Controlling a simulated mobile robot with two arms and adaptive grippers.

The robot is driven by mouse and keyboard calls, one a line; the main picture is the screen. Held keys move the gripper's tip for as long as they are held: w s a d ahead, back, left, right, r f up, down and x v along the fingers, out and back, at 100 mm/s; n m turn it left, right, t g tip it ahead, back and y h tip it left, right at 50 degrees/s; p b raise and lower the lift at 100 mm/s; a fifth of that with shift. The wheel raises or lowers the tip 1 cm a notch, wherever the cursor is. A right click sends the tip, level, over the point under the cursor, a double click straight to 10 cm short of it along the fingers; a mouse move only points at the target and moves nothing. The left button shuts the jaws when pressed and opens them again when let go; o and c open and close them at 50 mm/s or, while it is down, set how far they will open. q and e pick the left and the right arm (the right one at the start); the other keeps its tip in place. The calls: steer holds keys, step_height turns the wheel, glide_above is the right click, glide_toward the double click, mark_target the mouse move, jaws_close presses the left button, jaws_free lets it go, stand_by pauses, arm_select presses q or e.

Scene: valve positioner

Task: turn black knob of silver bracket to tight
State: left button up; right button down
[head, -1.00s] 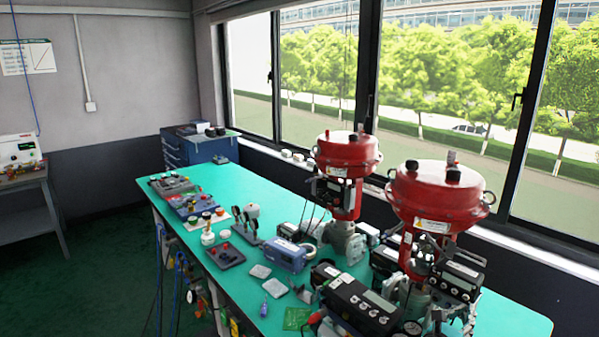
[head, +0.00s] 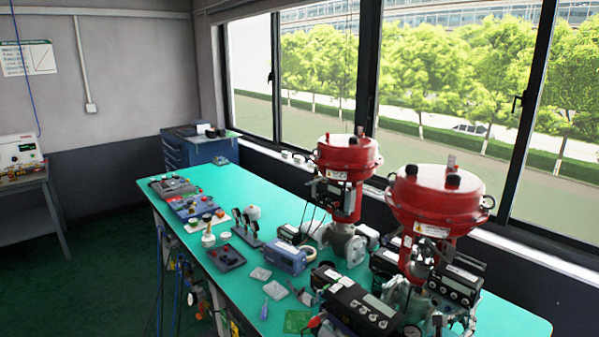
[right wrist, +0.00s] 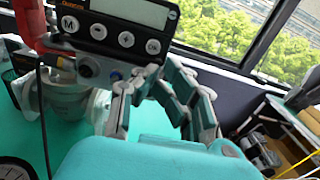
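In the right wrist view, my right gripper (right wrist: 162,75) shows two dark green and grey fingers with a gap between them, and the turquoise bench shows through it. The fingertips are below and right of a positioner (right wrist: 122,22) with a display and buttons. I cannot tell which part is the black knob. The silver bracket is not clearly distinguishable. In the head view the near red valve (head: 436,200) carries a positioner (head: 455,287). My left gripper is not in view.
The turquoise bench (head: 215,182) also holds a second red valve (head: 347,154), a black unit (head: 352,302), a blue device (head: 286,256) and several small parts. Windows line the right side. A blue cabinet (head: 190,150) stands at the far end.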

steer(key=shift+p+v, duration=1.35)
steer(key=shift+v, duration=1.6)
